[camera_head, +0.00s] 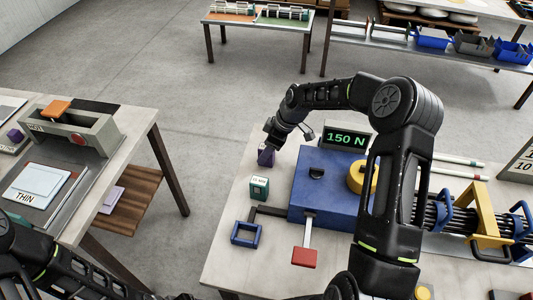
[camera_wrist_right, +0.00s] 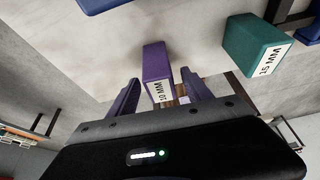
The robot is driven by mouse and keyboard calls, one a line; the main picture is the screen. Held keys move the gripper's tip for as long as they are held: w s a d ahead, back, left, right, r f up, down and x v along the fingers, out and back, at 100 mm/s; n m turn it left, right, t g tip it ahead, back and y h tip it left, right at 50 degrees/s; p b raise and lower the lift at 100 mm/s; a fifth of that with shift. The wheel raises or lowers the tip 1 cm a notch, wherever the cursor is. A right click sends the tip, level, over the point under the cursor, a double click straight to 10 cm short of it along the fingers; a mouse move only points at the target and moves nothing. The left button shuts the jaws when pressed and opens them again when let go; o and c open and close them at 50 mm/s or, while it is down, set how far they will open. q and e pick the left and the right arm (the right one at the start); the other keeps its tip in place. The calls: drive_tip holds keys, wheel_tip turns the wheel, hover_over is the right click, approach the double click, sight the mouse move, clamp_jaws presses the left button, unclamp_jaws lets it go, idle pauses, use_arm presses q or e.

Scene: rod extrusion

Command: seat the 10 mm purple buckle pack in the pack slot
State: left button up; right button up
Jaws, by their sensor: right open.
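The purple pack (camera_head: 266,158) stands on the table's left part, beside the teal pack (camera_head: 259,188). In the right wrist view the purple pack (camera_wrist_right: 158,66) shows a white 10 MM label, upside down. My right gripper (camera_head: 270,147) is at the purple pack. Its two fingers are open, one on each side of the pack, in the right wrist view (camera_wrist_right: 159,88). Whether they touch it is unclear. The blue press block (camera_head: 322,188) is to the right; I cannot make out the pack slot. My left arm shows at lower left, but its gripper is out of view.
A blue square frame (camera_head: 246,234) and a red-ended lever (camera_head: 304,258) are at the block's front. A display (camera_head: 346,138) reads 150 N behind. A side table (camera_head: 140,128) stands at left across a floor gap.

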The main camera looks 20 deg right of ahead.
drive_tip(key=shift+c, duration=0.5)
clamp_jaws()
idle(0.4)
